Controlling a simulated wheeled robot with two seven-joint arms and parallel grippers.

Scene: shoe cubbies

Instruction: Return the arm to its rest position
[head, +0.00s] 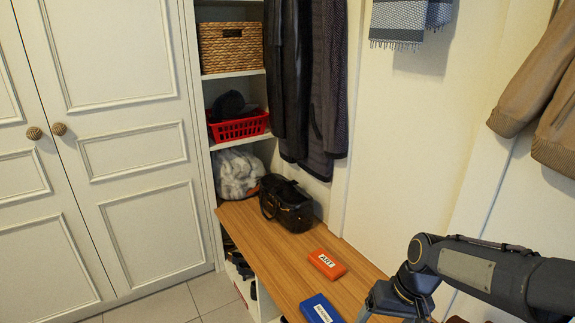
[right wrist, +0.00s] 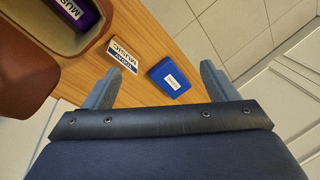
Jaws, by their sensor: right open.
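My right arm comes in from the right edge of the head view and reaches over the near end of the wooden bench (head: 285,250); its fingertips are not clear there. In the right wrist view my right gripper (right wrist: 157,86) is open, its two fingers wide apart with nothing held between them. Beyond the fingers lie a blue box (right wrist: 169,78) and a smaller box labelled MUSIC (right wrist: 123,54), both on the bench. The blue box also shows at the bottom of the head view (head: 320,309). My left gripper is not in view.
A red box labelled ART (head: 327,264) and a black bag (head: 287,204) lie on the bench. A brown container (right wrist: 25,85) with a purple box (right wrist: 75,10) is left in the wrist view. Dark coats (head: 325,80) hang above; white cabinet doors (head: 110,150) stand left.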

